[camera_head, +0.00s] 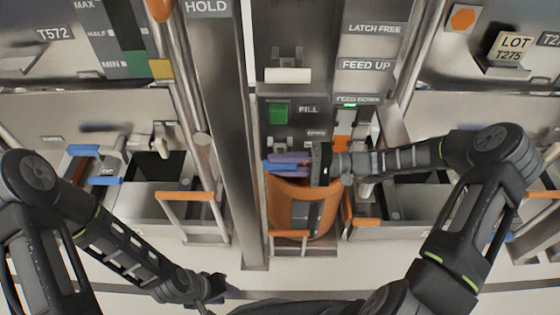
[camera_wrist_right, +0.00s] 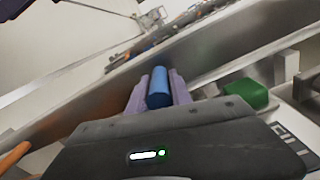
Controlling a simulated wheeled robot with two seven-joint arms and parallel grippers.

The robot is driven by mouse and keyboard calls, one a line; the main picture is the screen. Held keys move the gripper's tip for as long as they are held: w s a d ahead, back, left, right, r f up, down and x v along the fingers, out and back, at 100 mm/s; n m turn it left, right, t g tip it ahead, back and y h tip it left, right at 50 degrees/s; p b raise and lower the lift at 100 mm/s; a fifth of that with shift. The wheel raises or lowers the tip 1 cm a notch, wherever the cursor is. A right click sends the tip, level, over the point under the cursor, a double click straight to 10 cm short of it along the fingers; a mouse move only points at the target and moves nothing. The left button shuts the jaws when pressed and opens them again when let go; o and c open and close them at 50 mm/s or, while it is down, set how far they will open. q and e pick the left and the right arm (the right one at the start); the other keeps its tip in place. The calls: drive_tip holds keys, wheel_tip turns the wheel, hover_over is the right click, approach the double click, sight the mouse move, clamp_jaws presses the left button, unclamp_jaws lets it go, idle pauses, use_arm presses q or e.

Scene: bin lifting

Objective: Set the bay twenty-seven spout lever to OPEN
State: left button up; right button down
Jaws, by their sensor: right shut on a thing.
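A blue cylindrical lever handle (camera_wrist_right: 158,88) lies between the two purple fingers of my right gripper in the right wrist view. The right gripper (camera_head: 286,163) is shut on this handle, in front of the centre bay and above an orange bin (camera_head: 279,204) in the head view. The gripper hides most of the handle and its mount there. No readable bay number shows on this bay. My left gripper (camera_head: 212,290) is low in the head view, away from the bays; its fingers are too dark and small to read.
Above the handle are a green FILL button (camera_head: 278,114) and a FEED UP label (camera_head: 365,65). A grey post (camera_head: 222,130) stands left of the centre bay. The left bay has blue handles (camera_head: 105,181) and an orange-barred frame (camera_head: 185,196). Pale floor lies below.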

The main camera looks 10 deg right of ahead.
drive_tip(key=shift+w+d+r+p, duration=0.1)
drive_tip(key=shift+w+r+p, duration=0.2)
drive_tip(key=shift+r, duration=0.2)
drive_tip(key=c, duration=1.2)
unclamp_jaws()
drive_tip(key=shift+o, duration=0.2)
drive_tip(key=v, duration=0.8)
